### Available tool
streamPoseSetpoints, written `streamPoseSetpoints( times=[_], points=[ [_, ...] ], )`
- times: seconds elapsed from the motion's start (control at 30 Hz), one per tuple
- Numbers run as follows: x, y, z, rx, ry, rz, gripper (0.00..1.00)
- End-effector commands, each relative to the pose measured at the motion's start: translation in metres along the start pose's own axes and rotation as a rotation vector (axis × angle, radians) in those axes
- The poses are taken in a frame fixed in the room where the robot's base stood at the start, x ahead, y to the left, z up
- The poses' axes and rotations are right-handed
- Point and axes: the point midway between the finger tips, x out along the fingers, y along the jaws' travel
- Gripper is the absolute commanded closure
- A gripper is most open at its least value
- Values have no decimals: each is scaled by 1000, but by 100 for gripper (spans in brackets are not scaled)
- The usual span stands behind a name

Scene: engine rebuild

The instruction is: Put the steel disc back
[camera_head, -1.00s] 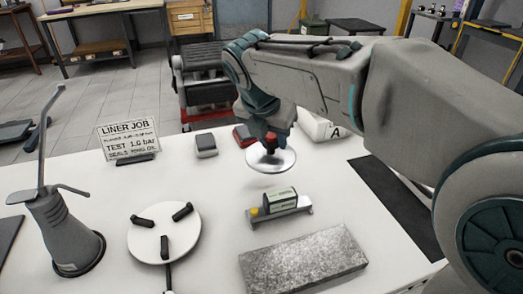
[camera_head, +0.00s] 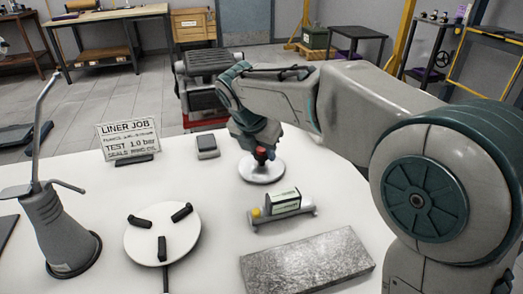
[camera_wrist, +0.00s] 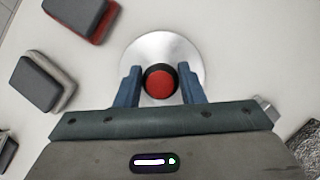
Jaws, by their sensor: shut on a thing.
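The steel disc (camera_head: 262,173) is a round, shiny plate with a red-topped black knob at its centre. It lies flat at or just above the white table, behind the small level-like block. My gripper (camera_head: 260,153) is above the disc, pointing down, shut on its knob. In the wrist view the two blue fingers of my gripper (camera_wrist: 160,78) flank the knob (camera_wrist: 160,81), and the disc (camera_wrist: 160,45) spreads out beyond them. I cannot tell whether its underside touches the table.
A green-and-white block on a grey base (camera_head: 283,206) and a grey slab (camera_head: 307,263) lie in front. A white round plate with black pads (camera_head: 183,236) and an oil can (camera_head: 60,231) stand left. A grey block (camera_head: 207,147) and a red-grey block (camera_wrist: 76,16) lie near the disc.

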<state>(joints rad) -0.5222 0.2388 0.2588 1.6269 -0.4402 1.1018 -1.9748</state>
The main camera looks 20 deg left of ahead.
Motion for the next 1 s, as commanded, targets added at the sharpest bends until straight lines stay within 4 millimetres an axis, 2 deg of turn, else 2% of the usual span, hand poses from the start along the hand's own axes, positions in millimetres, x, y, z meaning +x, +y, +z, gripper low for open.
streamPoseSetpoints(
  times=[0.1, 0.13, 0.2, 0.57, 0.67, 1.0],
  points=[
    [2, 0, -1, 0, -1, 1, 100],
    [2, 0, -1, 0, 0, 0, 59],
    [2, 0, -1, 0, 0, 0, 43],
    [-4, 0, 0, 0, 0, 1, 43],
    [-18, 0, 1, 0, -1, 2, 43],
    [-90, 0, 1, -1, 0, 2, 43]
  ],
)
